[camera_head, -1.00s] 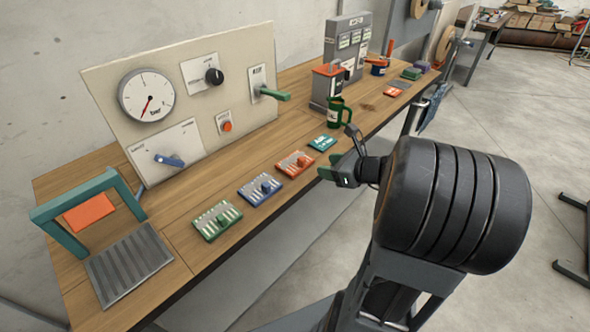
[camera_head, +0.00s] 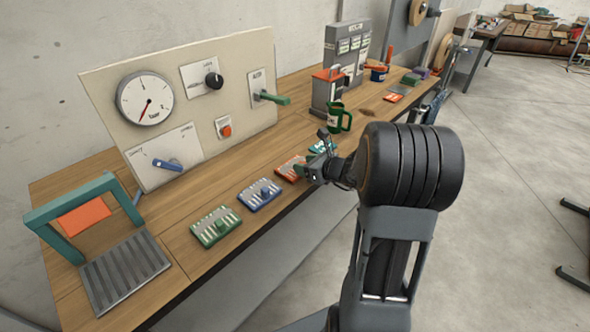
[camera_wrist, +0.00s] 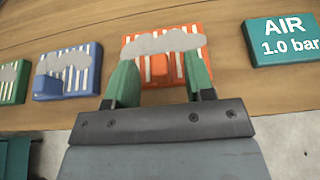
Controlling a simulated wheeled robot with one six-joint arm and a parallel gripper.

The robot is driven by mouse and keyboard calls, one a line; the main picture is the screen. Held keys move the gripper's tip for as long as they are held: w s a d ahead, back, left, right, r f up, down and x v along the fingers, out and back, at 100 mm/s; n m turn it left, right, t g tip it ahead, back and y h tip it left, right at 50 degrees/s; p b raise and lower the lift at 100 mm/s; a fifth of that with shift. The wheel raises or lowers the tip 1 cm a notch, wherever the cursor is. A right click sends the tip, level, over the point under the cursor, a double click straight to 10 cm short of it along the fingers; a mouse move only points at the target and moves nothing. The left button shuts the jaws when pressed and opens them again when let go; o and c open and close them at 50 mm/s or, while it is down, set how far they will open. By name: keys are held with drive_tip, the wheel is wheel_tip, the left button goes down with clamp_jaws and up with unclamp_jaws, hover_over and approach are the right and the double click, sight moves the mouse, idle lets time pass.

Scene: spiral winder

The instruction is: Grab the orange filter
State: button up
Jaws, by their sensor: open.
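The orange filter (camera_wrist: 166,44) is a flat orange plate with white slots and a small raised block, lying on the wooden bench. In the wrist view a grey patch covers part of its top. My gripper (camera_wrist: 160,80) is open, its green fingers on either side of the raised block as seen from the wrist; whether they touch it, I cannot tell. In the head view the filter (camera_head: 288,169) is partly hidden behind my gripper (camera_head: 306,171).
A blue filter (camera_head: 260,194) and a green filter (camera_head: 216,226) lie to the left. A teal AIR 1.0 bar plate (camera_wrist: 283,40) lies to the right. A green mug (camera_head: 338,118) stands beyond. A gauge panel (camera_head: 200,75) backs the bench.

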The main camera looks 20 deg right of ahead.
drive_tip(key=shift+x, duration=0.95)
drive_tip(key=shift+c, duration=0.4)
clamp_jaws()
